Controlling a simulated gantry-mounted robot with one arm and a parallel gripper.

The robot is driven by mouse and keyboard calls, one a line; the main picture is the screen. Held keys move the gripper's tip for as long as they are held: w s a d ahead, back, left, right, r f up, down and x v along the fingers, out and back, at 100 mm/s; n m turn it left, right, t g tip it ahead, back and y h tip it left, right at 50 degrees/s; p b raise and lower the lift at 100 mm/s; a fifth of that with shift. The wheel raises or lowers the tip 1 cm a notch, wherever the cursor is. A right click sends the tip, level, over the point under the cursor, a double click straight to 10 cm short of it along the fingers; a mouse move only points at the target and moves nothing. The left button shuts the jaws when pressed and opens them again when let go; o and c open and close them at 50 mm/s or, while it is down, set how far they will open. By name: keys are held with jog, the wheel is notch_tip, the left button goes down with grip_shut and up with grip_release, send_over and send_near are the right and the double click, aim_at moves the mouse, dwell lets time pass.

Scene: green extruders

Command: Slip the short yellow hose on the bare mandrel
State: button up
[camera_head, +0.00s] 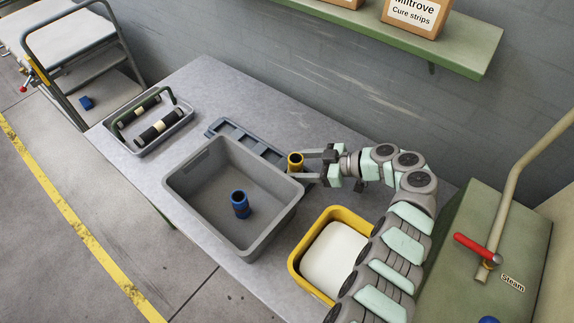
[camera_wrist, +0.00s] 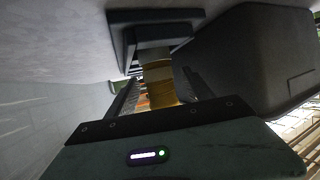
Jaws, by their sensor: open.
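The short yellow hose (camera_head: 295,161) stands upright at the right end of the blue-grey rack (camera_head: 236,128), behind the grey bin's right corner. My gripper (camera_head: 304,165) reaches in from the right, its fingers open and spread at the hose. I cannot tell whether they touch it. In the wrist view the yellow hose (camera_wrist: 159,84) shows close up, partly hidden by dark gripper parts. I cannot make out a bare mandrel in either view; the rack is partly hidden by the bin.
A yellow-rimmed bin (camera_head: 297,262) with white contents stands at the front right. A tray (camera_head: 187,119) with black rollers is at the left. A green shelf (camera_head: 462,55) with boxes hangs above.

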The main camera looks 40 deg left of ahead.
jog(key=b+v, duration=0.1)
jog(key=v, duration=0.5)
jog(key=shift+w+d+r, duration=0.1)
jog(key=shift+w+d, duration=0.15)
jog(key=shift+d, duration=0.05)
jog(key=shift+w+d+r, duration=0.25)
jog(key=shift+d+r, duration=0.1)
jog(key=shift+d, duration=0.15)
